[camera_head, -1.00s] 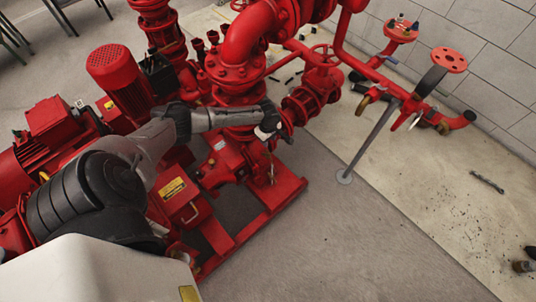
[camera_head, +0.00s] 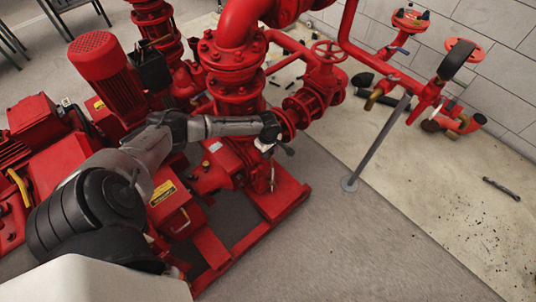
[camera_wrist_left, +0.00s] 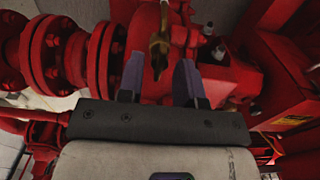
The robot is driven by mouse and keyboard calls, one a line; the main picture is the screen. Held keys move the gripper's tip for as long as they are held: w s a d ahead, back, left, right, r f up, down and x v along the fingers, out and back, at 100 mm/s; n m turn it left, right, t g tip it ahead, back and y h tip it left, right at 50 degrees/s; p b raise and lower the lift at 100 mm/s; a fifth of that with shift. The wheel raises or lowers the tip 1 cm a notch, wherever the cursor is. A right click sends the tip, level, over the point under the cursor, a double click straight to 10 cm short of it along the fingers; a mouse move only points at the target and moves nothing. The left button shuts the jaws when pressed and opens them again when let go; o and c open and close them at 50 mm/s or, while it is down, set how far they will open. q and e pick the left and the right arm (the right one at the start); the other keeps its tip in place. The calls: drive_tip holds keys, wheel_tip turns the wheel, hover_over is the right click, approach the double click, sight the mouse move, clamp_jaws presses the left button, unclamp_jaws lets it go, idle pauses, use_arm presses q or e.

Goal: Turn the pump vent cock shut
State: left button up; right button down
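The vent cock shows in the left wrist view as a small brass fitting (camera_wrist_left: 159,45) with a dark lower tip, on the red pump (camera_wrist_left: 215,75). My left gripper (camera_wrist_left: 160,80) is open, its two fingers spread on either side of the line to the cock. The cock's tip lies between the fingers in the picture; I cannot tell whether either finger touches it. In the head view my left gripper (camera_head: 277,147) is beside the red pump casing, below the flanged pipe, and the cock cannot be made out there. My right gripper is not in view.
A red motor (camera_head: 100,60) and a yellow-labelled red guard (camera_head: 172,205) stand near my left arm. A flanged valve with a handwheel (camera_head: 328,52) is just beyond the gripper. A grey support post (camera_head: 375,145) stands to the right. The floor at lower right is mostly clear.

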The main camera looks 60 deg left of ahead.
use_arm(q)
drive_tip(key=shift+f, duration=0.25)
clamp_jaws()
idle(0.3)
